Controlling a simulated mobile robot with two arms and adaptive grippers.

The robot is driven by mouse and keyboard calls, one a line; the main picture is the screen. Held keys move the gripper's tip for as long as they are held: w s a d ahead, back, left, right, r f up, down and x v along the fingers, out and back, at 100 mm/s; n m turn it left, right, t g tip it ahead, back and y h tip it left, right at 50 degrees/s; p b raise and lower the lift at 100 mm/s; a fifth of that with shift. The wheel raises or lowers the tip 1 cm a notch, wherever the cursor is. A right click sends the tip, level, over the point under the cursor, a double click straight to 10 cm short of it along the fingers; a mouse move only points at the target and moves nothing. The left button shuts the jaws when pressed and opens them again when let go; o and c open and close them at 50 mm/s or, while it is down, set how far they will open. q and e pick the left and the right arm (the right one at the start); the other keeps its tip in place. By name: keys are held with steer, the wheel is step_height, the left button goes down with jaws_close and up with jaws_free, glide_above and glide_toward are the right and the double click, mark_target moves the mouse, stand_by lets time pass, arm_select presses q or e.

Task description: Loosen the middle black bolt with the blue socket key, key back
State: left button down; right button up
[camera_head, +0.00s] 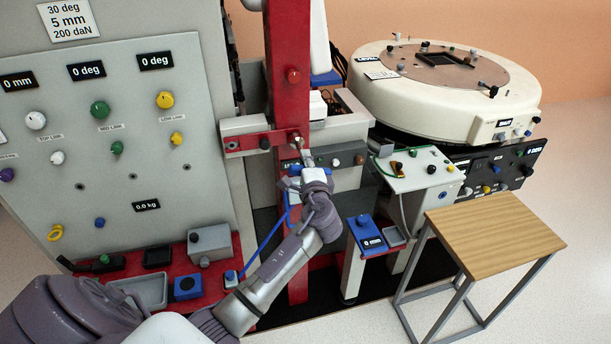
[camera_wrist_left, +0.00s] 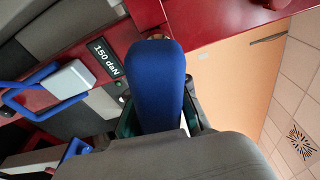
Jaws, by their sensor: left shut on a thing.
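My left gripper (camera_head: 307,160) is at the front of the red upright, by the crossbars. In the left wrist view a thick blue handle (camera_wrist_left: 157,85), which looks like the blue socket key, sits in the shut gripper. Its far end points at the dark red beam (camera_wrist_left: 215,20), with a small brownish part just showing at its tip. I cannot tell whether the key is seated on a bolt. In the head view a dark bolt (camera_head: 264,143) shows on the red crossbar, left of the gripper. The middle bolt cannot be told apart with certainty. My right gripper is not in view.
A grey control panel (camera_head: 110,130) stands left, with a red tray shelf (camera_head: 215,270) below. A blue bent rod (camera_head: 268,238) runs near my forearm. A round white turntable machine (camera_head: 440,100) stands right. The wooden-topped table (camera_head: 495,235) is bare.

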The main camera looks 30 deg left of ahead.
arm_select(q)
steer(key=shift+f+n+b, duration=0.2)
steer(key=shift+n+b, duration=0.15)
steer(key=shift+n, duration=0.15)
steer(key=shift+r, duration=0.35)
steer(key=shift+n+b, duration=0.3)
steer(key=n+b, duration=0.2)
steer(key=b, duration=0.1)
steer(key=n+b, duration=0.2)
steer(key=b, duration=0.1)
steer(key=n+b, duration=0.1)
steer(key=b, duration=0.2)
steer(key=shift+s+f+n+y, duration=0.1)
steer(key=shift+f+n+y, duration=0.25)
steer(key=shift+n+y, duration=0.05)
steer(key=shift+d+r+n+t+b, duration=0.1)
steer(key=shift+r+n+t+b, duration=0.05)
steer(key=shift+n+t+b, duration=0.15)
steer(key=shift+r, duration=0.3)
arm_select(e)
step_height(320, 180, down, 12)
